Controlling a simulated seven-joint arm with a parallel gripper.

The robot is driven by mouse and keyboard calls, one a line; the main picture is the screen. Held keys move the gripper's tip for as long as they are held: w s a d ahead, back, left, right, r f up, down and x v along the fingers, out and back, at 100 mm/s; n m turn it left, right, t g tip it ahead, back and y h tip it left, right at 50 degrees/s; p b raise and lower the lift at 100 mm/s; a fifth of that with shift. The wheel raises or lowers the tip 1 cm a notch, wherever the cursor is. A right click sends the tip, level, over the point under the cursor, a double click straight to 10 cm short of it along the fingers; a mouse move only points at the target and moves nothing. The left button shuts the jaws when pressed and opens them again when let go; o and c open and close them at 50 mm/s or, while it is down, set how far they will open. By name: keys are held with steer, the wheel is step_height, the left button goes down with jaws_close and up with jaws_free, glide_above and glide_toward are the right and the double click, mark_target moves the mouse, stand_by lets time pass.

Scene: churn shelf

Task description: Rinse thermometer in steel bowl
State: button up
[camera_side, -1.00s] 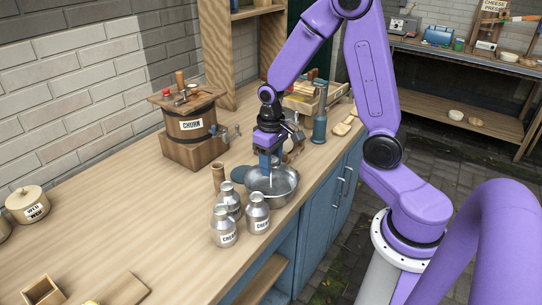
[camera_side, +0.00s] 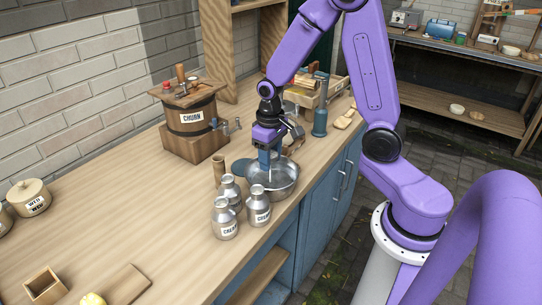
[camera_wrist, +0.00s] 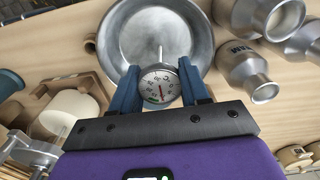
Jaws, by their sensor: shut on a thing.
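The steel bowl (camera_side: 284,187) stands on the wooden counter near its right edge, and it also shows in the wrist view (camera_wrist: 200,50). My gripper (camera_side: 266,168) points down over the bowl. In the wrist view, the two blue fingers of my gripper (camera_wrist: 160,92) are shut on the thermometer (camera_wrist: 160,86). I cannot tell whether the stem tip touches the bowl or any water.
Steel cream cans (camera_side: 224,218) stand close to the bowl's front left. A wooden churn (camera_side: 191,120) on a block stands behind to the left. The left counter has free room.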

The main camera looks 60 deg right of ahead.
steer(key=shift+d, duration=0.3)
steer(key=shift+a, duration=0.35)
stand_by(0.6)
steer(key=shift+r, duration=3.75)
steer(key=shift+r, duration=2.05)
